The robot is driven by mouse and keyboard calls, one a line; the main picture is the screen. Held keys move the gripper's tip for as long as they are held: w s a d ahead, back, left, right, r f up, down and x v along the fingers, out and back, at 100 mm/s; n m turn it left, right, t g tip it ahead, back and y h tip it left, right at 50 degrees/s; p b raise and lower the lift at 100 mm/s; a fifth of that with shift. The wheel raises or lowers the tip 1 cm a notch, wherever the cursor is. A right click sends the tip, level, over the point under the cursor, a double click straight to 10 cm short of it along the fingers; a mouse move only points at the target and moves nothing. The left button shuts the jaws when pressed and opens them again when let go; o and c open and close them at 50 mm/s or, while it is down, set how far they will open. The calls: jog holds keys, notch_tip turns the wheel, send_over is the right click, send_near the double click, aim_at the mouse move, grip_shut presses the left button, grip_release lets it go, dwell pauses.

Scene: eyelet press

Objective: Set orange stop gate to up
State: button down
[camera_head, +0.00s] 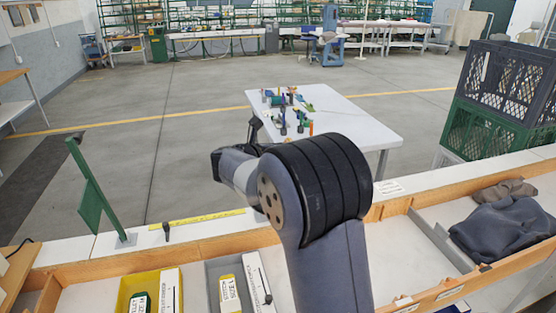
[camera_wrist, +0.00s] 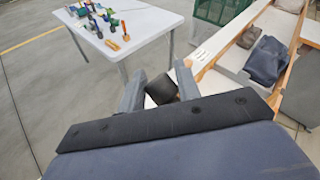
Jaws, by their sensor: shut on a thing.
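My gripper (camera_wrist: 160,88) is shut on a dark, blunt cylinder (camera_wrist: 162,89) between its two grey fingers in the wrist view. What the cylinder belongs to is hidden. A small orange upright piece (camera_head: 311,128) stands at the near edge of the group of small devices on the white table. It also shows in the wrist view (camera_wrist: 126,37), apart from my gripper. I cannot tell whether it is the orange stop gate or what position it is in.
The white table (camera_head: 355,122) holds several small coloured devices. Closer is a long wooden-edged bench (camera_head: 400,215) with a yellow bin (camera_head: 122,297) and dark cloth (camera_head: 505,230). Open floor lies left of the table.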

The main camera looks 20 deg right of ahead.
jog(key=w+r+n+g, duration=0.1)
jog(key=w+r, duration=0.2)
jog(key=w, duration=1.2)
jog(key=shift+n+g+y+p, duration=0.3)
jog(key=shift+g+p, duration=0.05)
jog(key=shift+g, duration=0.05)
jog(key=shift+w, duration=0.1)
jog(key=c, duration=1.5)
grip_release()
jog(key=o, duration=0.3)
jog(key=shift+w, duration=0.1)
jog(key=shift+o, duration=0.2)
jog(key=shift+r, duration=0.1)
